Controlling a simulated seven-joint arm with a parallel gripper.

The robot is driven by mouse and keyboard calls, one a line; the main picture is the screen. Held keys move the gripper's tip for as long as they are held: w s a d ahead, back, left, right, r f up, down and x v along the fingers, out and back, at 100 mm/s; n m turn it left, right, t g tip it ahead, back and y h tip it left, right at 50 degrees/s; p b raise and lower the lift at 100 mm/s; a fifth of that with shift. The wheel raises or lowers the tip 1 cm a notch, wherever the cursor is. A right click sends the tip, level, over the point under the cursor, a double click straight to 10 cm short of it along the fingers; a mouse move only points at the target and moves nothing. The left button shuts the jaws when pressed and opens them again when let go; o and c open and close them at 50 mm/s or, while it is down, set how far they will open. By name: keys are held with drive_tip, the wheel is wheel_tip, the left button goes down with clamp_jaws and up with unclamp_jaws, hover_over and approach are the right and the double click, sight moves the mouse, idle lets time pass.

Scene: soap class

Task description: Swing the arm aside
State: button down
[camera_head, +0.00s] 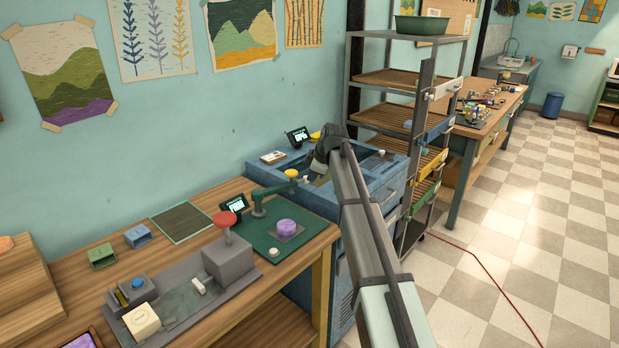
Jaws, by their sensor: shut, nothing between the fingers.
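My arm reaches from the bottom edge up over a blue cabinet (392,178). My gripper (319,176) is at the arm's far end, small and dark, low over the left part of the cabinet top. It is shut, with nothing seen in it. I cannot tell whether it touches the cabinet. My forearm hides part of the cabinet's top and front.
A shelf rack (427,100) stands close on the right. The checkered floor (500,270) is mostly clear.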

drive_tip(key=d+v, duration=0.1)
drive_tip(key=v, duration=0.7)
drive_tip(key=shift+w, duration=0.2)
drive_tip(key=s+d+f+m+g+h, duration=0.2)
drive_tip(key=d+f+m, duration=1)
drive_tip(key=d, duration=0.2)
drive_tip(key=s+a+f+m+g, duration=0.1)
drive_tip(key=s+f+g, duration=0.1)
drive_tip(key=s+f, duration=0.75)
drive_tip(key=s+a+f+g, duration=0.15)
drive_tip(key=s+f, duration=0.35)
drive_tip(key=f, duration=0.9)
drive_tip(key=s+a+f+m+g, duration=0.1)
drive_tip(key=s+f, duration=0.6)
drive_tip(key=f, duration=0.5)
drive_tip(key=s+a+f+g, duration=0.1)
drive_tip(key=s+f, duration=0.4)
drive_tip(key=s, duration=0.9)
drive_tip(key=s+a+f+g, duration=0.1)
drive_tip(key=s+f, duration=0.5)
drive_tip(key=s, duration=0.8)
drive_tip(key=s+a+f+m+g+h, duration=0.1)
drive_tip(key=s+f+g, duration=0.2)
drive_tip(key=s, duration=1.2)
wheel_tip(320, 180, down, 3)
drive_tip(key=shift+a+f+g, duration=0.15)
drive_tip(key=shift+a+g, duration=0.2)
drive_tip(key=shift+a, duration=0.05)
